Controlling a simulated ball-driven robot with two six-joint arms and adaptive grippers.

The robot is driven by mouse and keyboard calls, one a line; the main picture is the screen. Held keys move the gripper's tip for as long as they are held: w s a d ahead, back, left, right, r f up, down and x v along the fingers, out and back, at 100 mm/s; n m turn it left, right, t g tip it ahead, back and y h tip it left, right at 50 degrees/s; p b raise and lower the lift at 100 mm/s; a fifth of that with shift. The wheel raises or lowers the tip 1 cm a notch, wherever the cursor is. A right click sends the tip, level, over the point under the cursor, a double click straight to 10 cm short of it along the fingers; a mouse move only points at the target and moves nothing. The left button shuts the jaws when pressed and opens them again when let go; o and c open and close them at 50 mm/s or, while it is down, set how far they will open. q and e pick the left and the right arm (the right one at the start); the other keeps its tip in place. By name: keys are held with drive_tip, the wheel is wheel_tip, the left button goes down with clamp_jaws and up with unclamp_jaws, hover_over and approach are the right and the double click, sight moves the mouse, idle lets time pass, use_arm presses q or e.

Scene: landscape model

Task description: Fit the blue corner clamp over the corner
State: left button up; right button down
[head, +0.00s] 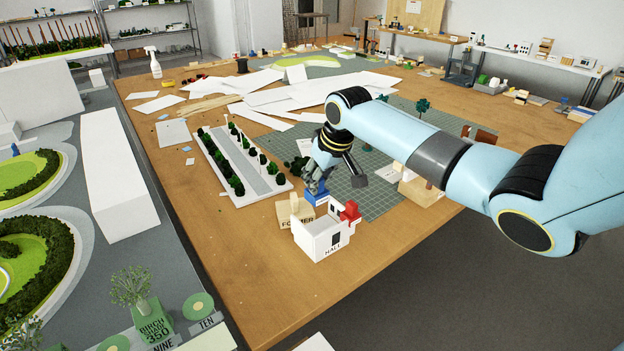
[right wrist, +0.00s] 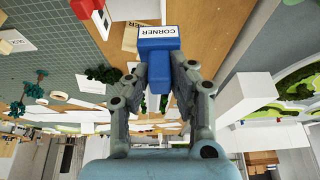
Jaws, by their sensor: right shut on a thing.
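The blue corner clamp (right wrist: 156,67) carries a white label reading CORNER. In the right wrist view it sits between the two fingers of my right gripper (right wrist: 161,76), which is shut on it. In the head view my right gripper (head: 317,187) holds the blue clamp (head: 316,198) just behind the white HALL model (head: 312,243), next to the wooden block labelled FORMER (head: 292,217). The gripper partly hides the clamp. I cannot tell whether the clamp touches the model or block. A red clamp (head: 350,211) is on the model's right side. My left gripper is not in view.
A white model strip with trees (head: 262,185) lies behind and left. A green cutting mat (head: 375,203) with small pieces lies behind and right. White sheets (head: 300,95) cover the back of the table. Bare wooden tabletop (head: 240,270) is free at the front left.

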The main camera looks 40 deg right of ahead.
drive_tip(key=shift+w+f, duration=0.1)
drive_tip(key=shift+w, duration=0.1)
drive_tip(key=shift+f+b, duration=0.3)
drive_tip(key=shift+f, duration=0.15)
drive_tip(key=shift+s+f, duration=0.1)
drive_tip(key=shift+f, duration=0.25)
wheel_tip(320, 180, down, 7)
drive_tip(key=b, duration=0.4)
drive_tip(key=shift+r, duration=0.2)
use_arm(q)
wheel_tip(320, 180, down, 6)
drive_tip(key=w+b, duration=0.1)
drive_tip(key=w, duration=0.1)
drive_tip(key=shift+b, duration=0.3)
use_arm(e)
drive_tip(key=shift+f, duration=1.35)
use_arm(q)
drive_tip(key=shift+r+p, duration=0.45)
drive_tip(key=shift+p, duration=0.05)
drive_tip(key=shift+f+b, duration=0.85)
use_arm(e)
drive_tip(key=shift+f, duration=1.5)
idle(0.4)
drive_tip(key=c, duration=1.1)
unclamp_jaws()
